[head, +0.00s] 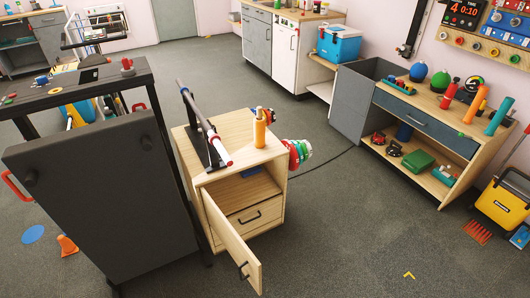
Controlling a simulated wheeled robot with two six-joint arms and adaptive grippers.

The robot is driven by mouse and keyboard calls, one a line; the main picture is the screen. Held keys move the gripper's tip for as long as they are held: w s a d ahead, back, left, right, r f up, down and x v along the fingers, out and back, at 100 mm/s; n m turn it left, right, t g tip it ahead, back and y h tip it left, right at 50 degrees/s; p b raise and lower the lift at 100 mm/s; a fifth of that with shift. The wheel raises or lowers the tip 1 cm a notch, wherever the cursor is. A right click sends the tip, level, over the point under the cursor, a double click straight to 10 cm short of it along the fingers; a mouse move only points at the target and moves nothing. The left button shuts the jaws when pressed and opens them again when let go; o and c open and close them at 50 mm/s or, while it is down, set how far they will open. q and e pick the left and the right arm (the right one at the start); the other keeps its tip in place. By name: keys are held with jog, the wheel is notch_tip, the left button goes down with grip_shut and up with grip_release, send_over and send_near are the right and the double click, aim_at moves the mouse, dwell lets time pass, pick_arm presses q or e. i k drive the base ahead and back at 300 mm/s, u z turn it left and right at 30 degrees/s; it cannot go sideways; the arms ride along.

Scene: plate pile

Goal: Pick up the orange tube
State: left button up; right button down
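An orange tube (475,104) stands tilted on top of the wooden workbench (412,98) at the right, between a red bottle-like object (449,94) and a teal tube (498,117). An orange cylinder (260,131) with a narrower top stands upright on the small wooden cabinet (189,146) in the middle. Neither of my grippers shows in the head view.
The cabinet's door (228,238) hangs open toward the front. A large dark panel (105,190) and a dark table fill the left. A yellow case (503,203) stands at the right edge. Grey floor (345,215) is clear between cabinet and workbench.

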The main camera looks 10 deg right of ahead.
aim_at(259, 126)
jog(key=u, duration=0.1)
jog(key=k, duration=0.5)
jog(key=z, duration=1.3)
jog(key=i, duration=0.85)
jog(key=z, duration=0.8)
jog(key=i, duration=1.1)
jog(key=u, duration=0.95)
jog(key=i, duration=1.05)
jog(key=u, duration=0.9)
